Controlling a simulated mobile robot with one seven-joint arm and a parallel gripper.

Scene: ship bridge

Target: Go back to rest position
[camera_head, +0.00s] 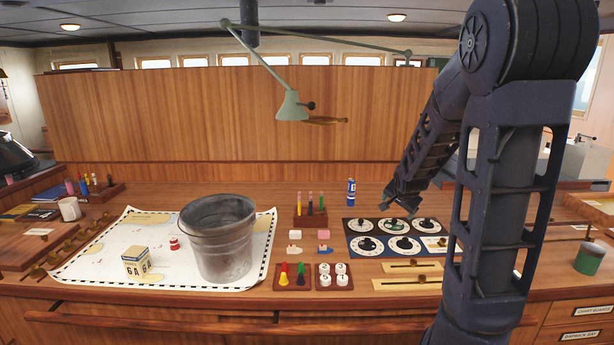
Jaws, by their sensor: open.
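My gripper (395,207) is at the end of my dark arm, which comes in from the right side. It is open and holds nothing that I can see. It hangs close to the dark dial panel (368,227) with several white round dials, near its upper edge; whether it touches the panel I cannot tell. A small blue battery-like cylinder (351,191) stands upright to the left of the gripper.
A metal bucket (222,240) stands on the chart (105,262), with a small box (136,262) to its left. Small trays of coloured pieces (292,284) lie mid-desk. A green lamp (291,105) hangs above. A green tin (589,258) stands right. Bare desk lies behind the bucket.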

